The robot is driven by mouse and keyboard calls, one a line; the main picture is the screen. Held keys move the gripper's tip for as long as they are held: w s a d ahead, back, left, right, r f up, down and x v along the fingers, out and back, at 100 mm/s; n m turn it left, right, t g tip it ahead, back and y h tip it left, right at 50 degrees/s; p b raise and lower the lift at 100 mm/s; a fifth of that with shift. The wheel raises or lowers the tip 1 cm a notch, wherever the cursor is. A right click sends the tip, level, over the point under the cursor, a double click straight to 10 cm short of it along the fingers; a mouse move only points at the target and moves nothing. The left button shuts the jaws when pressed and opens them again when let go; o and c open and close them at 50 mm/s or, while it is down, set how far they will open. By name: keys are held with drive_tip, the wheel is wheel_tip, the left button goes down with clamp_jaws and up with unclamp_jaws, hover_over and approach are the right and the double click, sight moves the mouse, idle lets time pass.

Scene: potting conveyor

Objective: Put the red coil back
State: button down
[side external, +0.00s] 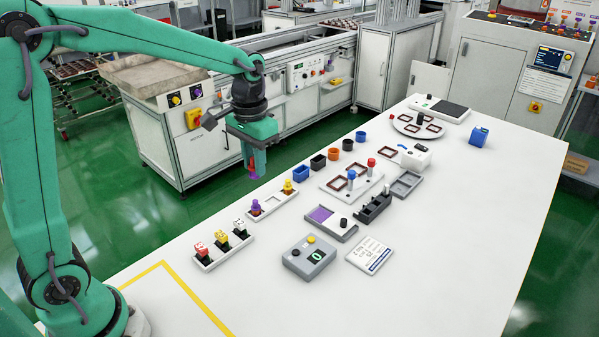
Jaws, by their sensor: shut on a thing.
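My gripper (253,172) hangs above the left edge of the white table, with its fingers pointing down. It is shut on the red coil (250,171), of which only a small red part shows between the fingers. A white coil rack (272,204) lies below and to the right of it.
A second white rack (206,265) with red, yellow and white topped pieces stands nearer. A grey button box (309,262) stands to the right.

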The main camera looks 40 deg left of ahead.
drive_tip(key=w+d+f+n, duration=0.4)
drive_tip(key=w+f+n, duration=0.1)
drive_tip(key=n, duration=0.3)
drive_tip(key=shift+w+f, duration=0.25)
drive_tip(key=shift+f, duration=0.6)
hover_over(273, 202)
wheel_tip(273, 202, down, 7)
drive_tip(key=shift+s, duration=0.1)
drive_tip(key=shift+f, duration=2)
drive_tip(key=shift+f, duration=0.15)
drive_tip(key=c, duration=1.2)
unclamp_jaws()
